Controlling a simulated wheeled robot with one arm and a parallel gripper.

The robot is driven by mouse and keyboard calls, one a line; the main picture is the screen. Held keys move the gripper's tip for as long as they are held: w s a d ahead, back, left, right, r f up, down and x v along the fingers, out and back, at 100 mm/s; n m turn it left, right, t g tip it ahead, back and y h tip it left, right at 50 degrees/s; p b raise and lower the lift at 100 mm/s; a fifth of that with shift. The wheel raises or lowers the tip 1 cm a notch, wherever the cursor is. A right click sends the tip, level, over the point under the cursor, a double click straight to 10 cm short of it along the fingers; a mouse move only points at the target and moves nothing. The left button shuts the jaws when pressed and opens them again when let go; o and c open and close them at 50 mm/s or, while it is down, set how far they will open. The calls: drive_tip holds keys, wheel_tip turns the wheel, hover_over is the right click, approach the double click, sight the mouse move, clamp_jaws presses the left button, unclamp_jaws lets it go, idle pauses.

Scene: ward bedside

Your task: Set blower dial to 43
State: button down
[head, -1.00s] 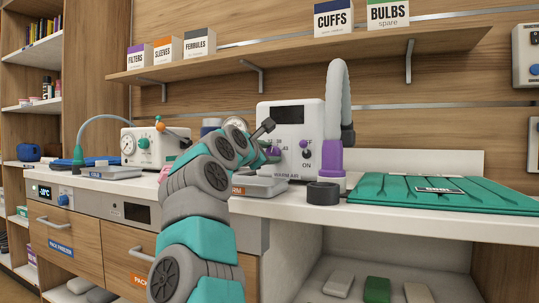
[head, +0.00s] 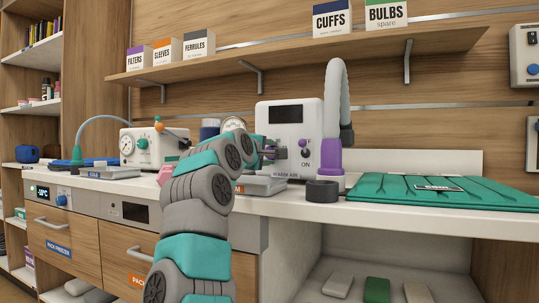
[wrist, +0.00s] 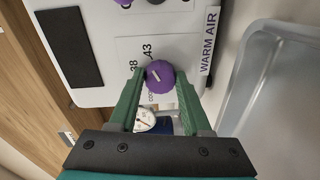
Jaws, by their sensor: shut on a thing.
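The blower (head: 310,118) is a white unit marked WARM AIR, with a dark display and a grey hose. Its purple dial (wrist: 160,74) has a white pointer mark and shows between the green fingers in the wrist view. The labels 38 and 43 are readable beside the dial, and the mark slants toward their side; I cannot tell its exact reading. My gripper (wrist: 161,83) is shut on the dial. In the head view, my gripper (head: 273,150) is at the blower's front and mostly hides the dial. The display's reading is not legible.
A small purple toggle (head: 304,143) marked ON sits right of the dial. A grey metal tray (head: 262,186) lies below the gripper. A dark ring (head: 322,191) and a teal pad (head: 440,194) are at the right. A white machine (head: 140,146) stands left.

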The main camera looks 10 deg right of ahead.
drive_tip(key=shift+m, duration=0.4)
drive_tip(key=shift+c, duration=1.8)
unclamp_jaws()
drive_tip(key=shift+b+v, duration=0.75)
drive_tip(key=shift+v, duration=3.15)
